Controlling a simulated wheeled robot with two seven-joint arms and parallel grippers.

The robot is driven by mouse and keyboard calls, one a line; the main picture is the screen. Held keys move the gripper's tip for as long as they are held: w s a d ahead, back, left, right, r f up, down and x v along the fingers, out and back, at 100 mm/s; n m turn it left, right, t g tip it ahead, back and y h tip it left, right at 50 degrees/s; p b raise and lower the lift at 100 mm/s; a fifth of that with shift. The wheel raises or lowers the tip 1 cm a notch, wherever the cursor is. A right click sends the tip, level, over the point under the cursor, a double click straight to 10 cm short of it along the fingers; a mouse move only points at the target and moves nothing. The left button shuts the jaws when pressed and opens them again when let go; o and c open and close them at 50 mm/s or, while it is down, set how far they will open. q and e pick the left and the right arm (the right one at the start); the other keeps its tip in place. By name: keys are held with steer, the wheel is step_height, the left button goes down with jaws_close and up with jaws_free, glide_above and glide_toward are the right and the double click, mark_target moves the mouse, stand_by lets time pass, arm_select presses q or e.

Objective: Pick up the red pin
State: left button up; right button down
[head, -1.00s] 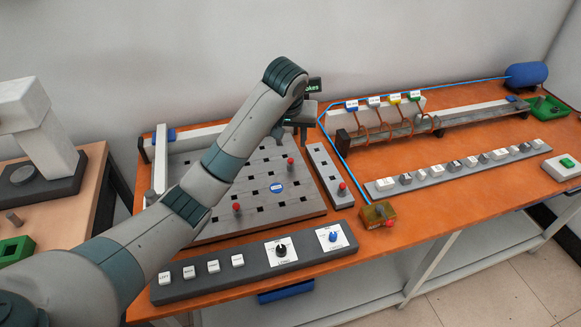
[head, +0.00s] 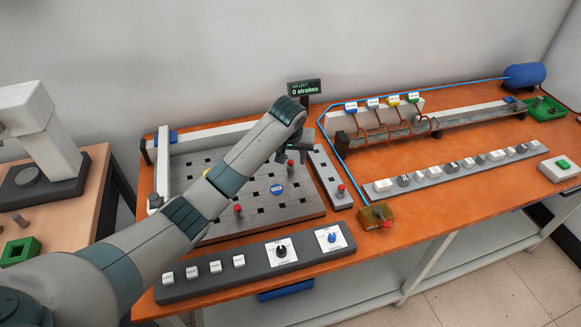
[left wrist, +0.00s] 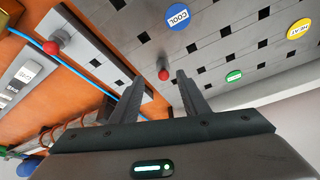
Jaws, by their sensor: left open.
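A red-topped pin (head: 290,163) stands upright in the perforated grey board (head: 310,207), toward its back right. My left gripper (head: 287,152) is over that part of the board, open and empty. In the left wrist view a red pin (left wrist: 163,74) shows between the open fingertips (left wrist: 160,79), apart from both fingers. A second red pin (head: 238,209) stands at the board's front. A third red pin (head: 341,189) stands in the narrow grey strip (head: 325,172) to the right and also shows in the left wrist view (left wrist: 53,46). My right gripper is out of view.
A sign (head: 304,88) reading "0 strokes" stands behind the board. A grey panel with buttons and knobs (head: 215,282) lies in front. A small box with a red button (head: 377,215), a blue cable, copper coils (head: 380,125) and a button row (head: 450,168) are to the right.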

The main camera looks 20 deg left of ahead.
mark_target(290, 162)
arm_select(q)
steer(key=shift+w+a+f+p, duration=0.2)
steer(key=shift+w+f+p, duration=0.05)
steer(key=shift+f+p, duration=0.2)
steer(key=x, duration=0.1)
steer(key=p+x, duration=0.1)
steer(key=shift+w+a+f, duration=0.25)
steer(key=shift+f, duration=0.1)
steer(key=shift+w+f, duration=0.25)
steer(key=shift+f, duration=0.4)
jaws_close()
